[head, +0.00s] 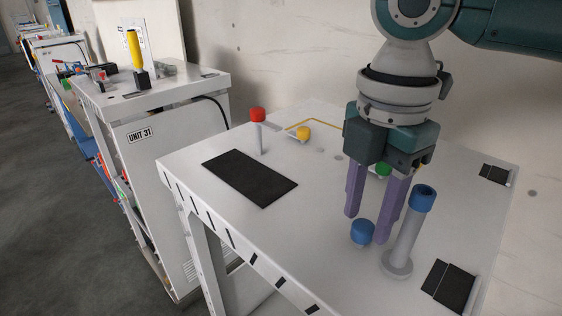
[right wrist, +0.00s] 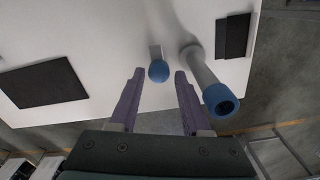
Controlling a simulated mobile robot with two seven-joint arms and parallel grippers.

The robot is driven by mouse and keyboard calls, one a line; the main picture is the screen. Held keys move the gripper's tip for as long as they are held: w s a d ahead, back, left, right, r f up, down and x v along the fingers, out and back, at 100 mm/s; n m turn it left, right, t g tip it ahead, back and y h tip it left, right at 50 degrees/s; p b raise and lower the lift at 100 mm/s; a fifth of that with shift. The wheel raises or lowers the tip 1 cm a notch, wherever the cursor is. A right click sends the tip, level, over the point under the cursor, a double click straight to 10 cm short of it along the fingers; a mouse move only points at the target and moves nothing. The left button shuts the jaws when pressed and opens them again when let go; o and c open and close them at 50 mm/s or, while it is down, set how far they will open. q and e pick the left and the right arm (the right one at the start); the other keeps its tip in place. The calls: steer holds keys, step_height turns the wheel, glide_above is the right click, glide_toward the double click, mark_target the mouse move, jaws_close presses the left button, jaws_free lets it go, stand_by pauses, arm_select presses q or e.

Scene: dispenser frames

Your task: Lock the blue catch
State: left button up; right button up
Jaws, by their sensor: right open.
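A blue round knob (head: 362,233) stands low on the white table, near its front right part. It also shows in the right wrist view (right wrist: 158,71), with a short pale bar beside it. A taller grey post with a blue hollow top (head: 422,198) stands just right of it; this post also shows in the right wrist view (right wrist: 220,98). My right gripper (head: 368,226) points down with its purple fingers apart. In the right wrist view, the knob appears between the fingertips (right wrist: 159,73), without clear contact. My left gripper is out of view.
A red-topped post (head: 258,115), a yellow knob (head: 304,133) and a partly hidden green knob (head: 384,169) stand farther back. A black pad (head: 250,177) lies left on the white table (head: 310,185). A unit with a yellow handle (head: 134,48) stands beyond.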

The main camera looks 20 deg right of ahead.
steer(key=shift+f, duration=0.7)
jaws_close()
